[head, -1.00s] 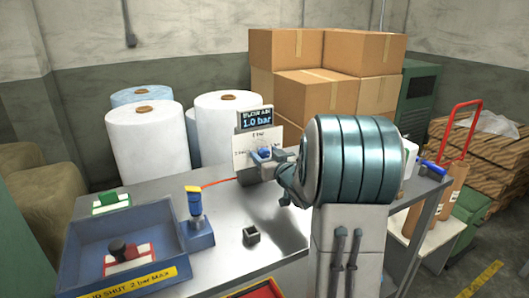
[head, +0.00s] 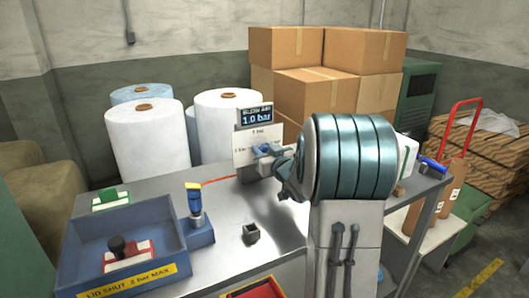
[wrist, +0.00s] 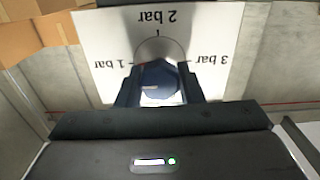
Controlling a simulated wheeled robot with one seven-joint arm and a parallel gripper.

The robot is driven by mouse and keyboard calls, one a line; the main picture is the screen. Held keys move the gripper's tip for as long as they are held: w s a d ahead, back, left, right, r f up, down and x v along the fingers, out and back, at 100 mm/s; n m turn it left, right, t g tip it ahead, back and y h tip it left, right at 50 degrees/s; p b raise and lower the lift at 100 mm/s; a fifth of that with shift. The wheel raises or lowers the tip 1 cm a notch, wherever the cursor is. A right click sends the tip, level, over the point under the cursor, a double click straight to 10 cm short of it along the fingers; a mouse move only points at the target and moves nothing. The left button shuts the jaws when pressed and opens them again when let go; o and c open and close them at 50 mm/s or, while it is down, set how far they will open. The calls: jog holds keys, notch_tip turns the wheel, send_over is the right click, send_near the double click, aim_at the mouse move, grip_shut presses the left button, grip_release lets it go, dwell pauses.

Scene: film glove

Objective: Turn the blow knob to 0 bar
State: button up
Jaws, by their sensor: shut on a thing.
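The blue blow knob (wrist: 158,80) sits on a white dial panel (wrist: 215,40), which also shows in the head view (head: 243,148). In the wrist view the labels appear upside down: 1 bar at left, 2 bar at top, 3 bar at right. A pale mark on the knob lies on its left side, towards the 1 bar label. The display (head: 255,115) above the panel reads 1.0 bar. My gripper (wrist: 159,92) is shut on the knob, one finger on each side. In the head view my gripper (head: 268,152) is partly hidden by my wrist.
A blue tray (head: 82,268) marked LID SHUT 2 bar MAX stands at the front left, with a blue stand (head: 197,232) beside it. A small dark block (head: 250,234) lies on the bench (head: 225,262). White rolls (head: 147,135) and cartons (head: 310,90) stand behind.

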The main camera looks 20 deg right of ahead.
jog(key=n+b, duration=0.1)
jog(key=b, duration=0.1)
jog(key=n+b, duration=0.1)
jog(key=b, duration=0.1)
jog(key=shift+f+n, duration=0.35)
jog(key=shift+n, duration=0.05)
jog(key=n+b, duration=0.5)
jog(key=b, duration=0.1)
jog(key=shift+a, duration=0.15)
jog(key=n+b, duration=0.5)
jog(key=shift+n, duration=0.4)
jog(key=shift+n+b, duration=1.55)
jog(key=shift+n, duration=0.35)
jog(key=shift+r, duration=0.1)
jog(key=o, duration=1)
jog(key=shift+c, duration=0.2)
jog(key=shift+s, duration=0.1)
jog(key=s+p, duration=0.1)
jog(key=s, duration=1.2)
jog(key=shift+s+d, duration=0.2)
jog(key=shift+s, duration=0.15)
